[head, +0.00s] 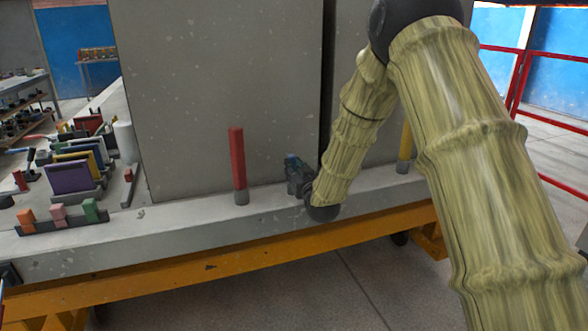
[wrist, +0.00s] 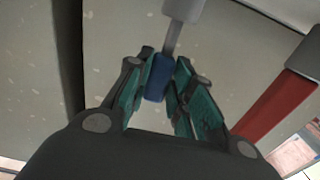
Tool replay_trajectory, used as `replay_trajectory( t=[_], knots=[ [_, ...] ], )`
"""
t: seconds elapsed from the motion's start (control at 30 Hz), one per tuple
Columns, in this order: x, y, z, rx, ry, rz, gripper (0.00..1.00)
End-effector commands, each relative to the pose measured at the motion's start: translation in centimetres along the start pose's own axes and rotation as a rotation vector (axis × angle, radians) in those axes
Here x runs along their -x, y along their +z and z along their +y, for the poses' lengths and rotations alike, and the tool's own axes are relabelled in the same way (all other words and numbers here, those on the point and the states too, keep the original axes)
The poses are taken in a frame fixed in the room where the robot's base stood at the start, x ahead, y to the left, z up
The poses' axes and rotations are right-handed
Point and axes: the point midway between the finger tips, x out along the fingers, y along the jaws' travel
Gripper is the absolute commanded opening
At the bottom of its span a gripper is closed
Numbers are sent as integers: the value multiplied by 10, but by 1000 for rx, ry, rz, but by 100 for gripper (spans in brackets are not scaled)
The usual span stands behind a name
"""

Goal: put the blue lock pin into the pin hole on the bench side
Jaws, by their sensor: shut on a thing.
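The blue lock pin (wrist: 158,78) is between the teal-padded fingers of my gripper (wrist: 163,64) in the wrist view. My gripper is shut on its blue part. Its grey shank (wrist: 173,38) runs away from the fingers to a light grey collar (wrist: 184,8), cut off by the top edge. The shank's end meets the collar in the picture; I cannot tell whether it is inside or only in front. In the head view my gripper (head: 298,176) is low at the bench side (head: 270,211), partly hidden by my arm, with a little blue showing. The hole's opening is not visible.
A red post (head: 238,158) stands in a grey collar left of my gripper; it also shows in the wrist view (wrist: 275,108). A yellow post (head: 405,142) stands right. Tall grey panels (head: 225,90) rise behind. A rack of coloured plates (head: 70,177) is at left.

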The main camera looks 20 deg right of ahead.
Motion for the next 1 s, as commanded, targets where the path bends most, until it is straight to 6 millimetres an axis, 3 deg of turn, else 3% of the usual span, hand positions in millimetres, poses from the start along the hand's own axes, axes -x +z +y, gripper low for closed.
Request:
replay_trajectory(
  t=[1.0],
  knots=[
    [0,20,0,0,0,0,0]
  ],
)
